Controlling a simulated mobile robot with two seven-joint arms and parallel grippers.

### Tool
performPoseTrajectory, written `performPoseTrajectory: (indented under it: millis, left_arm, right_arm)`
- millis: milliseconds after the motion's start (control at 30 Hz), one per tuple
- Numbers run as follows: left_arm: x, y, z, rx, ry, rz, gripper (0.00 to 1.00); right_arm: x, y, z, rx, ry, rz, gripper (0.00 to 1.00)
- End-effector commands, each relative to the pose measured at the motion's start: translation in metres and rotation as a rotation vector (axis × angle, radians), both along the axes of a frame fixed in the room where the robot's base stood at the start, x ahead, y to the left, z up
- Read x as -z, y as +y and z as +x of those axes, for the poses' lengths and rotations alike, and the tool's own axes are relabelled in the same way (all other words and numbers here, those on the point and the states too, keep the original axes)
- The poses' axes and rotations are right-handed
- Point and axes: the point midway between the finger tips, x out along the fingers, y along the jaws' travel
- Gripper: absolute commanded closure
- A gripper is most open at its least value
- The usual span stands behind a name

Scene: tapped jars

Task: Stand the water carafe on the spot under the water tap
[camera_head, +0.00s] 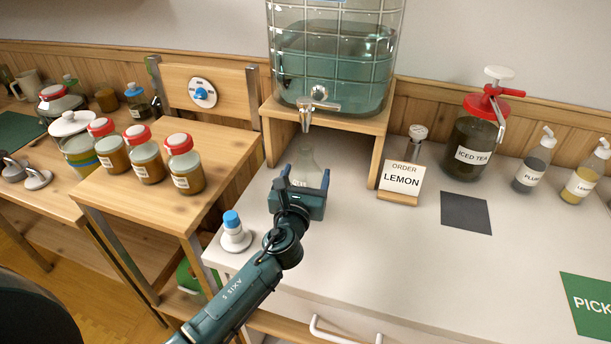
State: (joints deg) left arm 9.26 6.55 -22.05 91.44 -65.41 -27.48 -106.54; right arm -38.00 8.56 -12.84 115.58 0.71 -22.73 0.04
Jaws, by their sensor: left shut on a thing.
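The water tap (306,113) sits at the front of the large gridded water tank (335,62), which stands on a wooden stand (380,146). The clear glass carafe (308,162) is below the tap, its narrow neck pointing up toward the spout. My left gripper (305,178) is shut on the carafe, one finger on each side. The gripper body hides the carafe's lower part, so I cannot tell whether its base touches the counter. The spot under the tap is not visible behind it. My right gripper is not in view.
A white knob with a blue top (233,232) stands on the counter near the arm. An "ORDER LEMON" sign (401,182), an iced tea jar (472,145) and a dark mat (466,212) are to the right. Several red-lidded jars (145,160) stand left. The front counter is clear.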

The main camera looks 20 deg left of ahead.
Motion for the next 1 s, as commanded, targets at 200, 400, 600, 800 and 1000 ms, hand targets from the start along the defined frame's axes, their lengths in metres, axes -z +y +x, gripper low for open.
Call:
performPoseTrajectory:
  millis: [200,400,600,800,1000]
  left_arm:
    - [-0.0006,-0.0001,0.0004,0.000,-0.004,0.000,0.22]
    - [0.0004,0.0000,0.0002,0.000,-0.002,0.000,0.05]
    - [0.0031,0.0002,-0.0003,-0.001,0.003,0.001,0.04]
    - [0.0023,0.0002,-0.0002,0.000,0.002,0.000,0.04]
    - [0.0016,0.0000,-0.0011,0.000,0.001,0.000,0.04]
  right_arm:
    - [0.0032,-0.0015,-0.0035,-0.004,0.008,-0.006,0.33]
    - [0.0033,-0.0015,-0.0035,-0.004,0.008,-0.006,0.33]
    - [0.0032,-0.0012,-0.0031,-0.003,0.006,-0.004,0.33]
    - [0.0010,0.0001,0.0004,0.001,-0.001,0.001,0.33]
    - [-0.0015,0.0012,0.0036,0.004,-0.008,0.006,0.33]
